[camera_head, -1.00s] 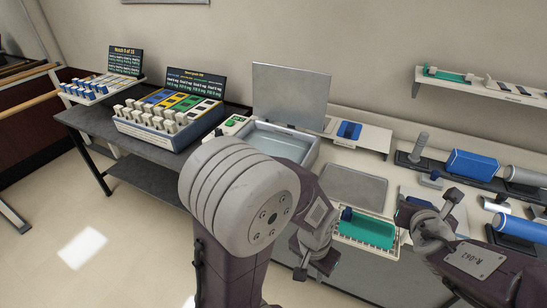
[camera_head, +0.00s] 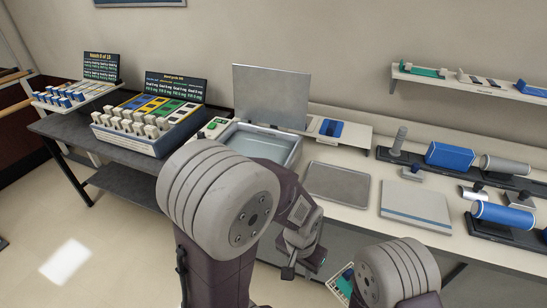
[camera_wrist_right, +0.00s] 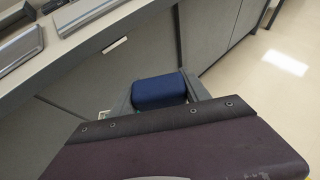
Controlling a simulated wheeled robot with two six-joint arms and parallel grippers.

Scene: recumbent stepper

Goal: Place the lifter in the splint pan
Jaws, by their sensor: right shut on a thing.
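The splint pan (camera_head: 296,151) is an open metal basin of clear liquid with its lid raised, at the middle of the counter in the head view. The lifter (camera_head: 343,283) is a pale slotted tray with green in it. It shows low in front of the counter, mostly hidden by my right arm. In the right wrist view my right gripper (camera_wrist_right: 160,93) is shut on its blue handle (camera_wrist_right: 158,90). My left gripper (camera_head: 301,266) is in front of the counter, below the pan; its fingers look apart and empty.
A grey flat tray (camera_head: 337,184) and a pale flat board (camera_head: 416,205) lie right of the pan. A shelf (camera_head: 470,83) hangs on the wall.

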